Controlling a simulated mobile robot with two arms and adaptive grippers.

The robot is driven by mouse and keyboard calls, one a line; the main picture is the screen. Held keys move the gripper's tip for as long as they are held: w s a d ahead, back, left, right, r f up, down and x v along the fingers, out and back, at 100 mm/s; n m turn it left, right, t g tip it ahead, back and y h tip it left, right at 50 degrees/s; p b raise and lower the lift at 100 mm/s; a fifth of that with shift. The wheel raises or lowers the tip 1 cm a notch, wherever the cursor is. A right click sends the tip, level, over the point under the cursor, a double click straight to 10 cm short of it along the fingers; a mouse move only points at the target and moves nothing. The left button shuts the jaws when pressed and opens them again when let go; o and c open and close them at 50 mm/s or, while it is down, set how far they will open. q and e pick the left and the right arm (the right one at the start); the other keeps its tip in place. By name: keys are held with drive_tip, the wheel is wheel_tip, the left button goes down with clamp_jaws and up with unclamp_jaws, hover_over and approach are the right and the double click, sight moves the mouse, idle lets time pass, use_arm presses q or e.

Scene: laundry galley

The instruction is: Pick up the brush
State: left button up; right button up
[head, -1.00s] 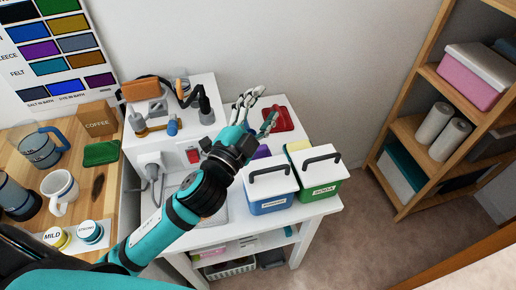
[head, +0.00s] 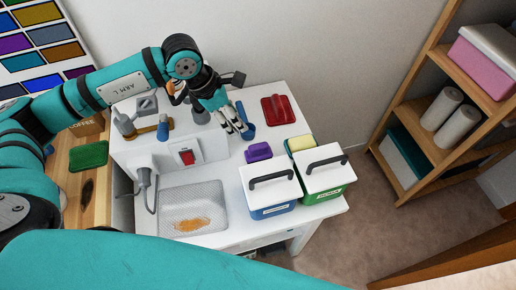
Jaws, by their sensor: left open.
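A slim blue thing that looks like the brush (head: 246,117) lies on the white counter in the head view, between the purple sponge and the red tray. My left gripper (head: 235,129) reaches down from the upper left, with its fingers apart and nothing seen between them. Its fingertips are close beside the left of the blue thing and partly hide it. I cannot tell if they touch it. My right gripper is not in view.
A purple sponge (head: 258,152), a red tray (head: 278,110) and a yellow sponge (head: 301,143) are near. Blue (head: 270,190) and green (head: 325,178) lidded boxes stand at the front right. A wooden shelf (head: 412,150) stands at right.

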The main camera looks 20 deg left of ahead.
use_arm(q)
drive_tip(key=p, duration=0.3)
approach(258, 146)
drive_tip(key=x, duration=0.5)
drive_tip(key=shift+w+a+f, duration=0.1)
drive_tip(key=shift+w+a, duration=0.1)
drive_tip(key=shift+w, duration=0.1)
drive_tip(key=x, duration=0.1)
drive_tip(key=p+x, duration=0.1)
drive_tip(key=x, duration=0.1)
drive_tip(key=p+x, duration=0.1)
drive_tip(key=shift+s+d+f, duration=0.15)
drive_tip(key=shift+d+f, duration=0.15)
drive_tip(key=shift+d, duration=0.1)
drive_tip(key=shift+d+f, duration=0.1)
drive_tip(key=shift+f, duration=0.2)
drive_tip(key=shift+c, duration=0.3)
clamp_jaws()
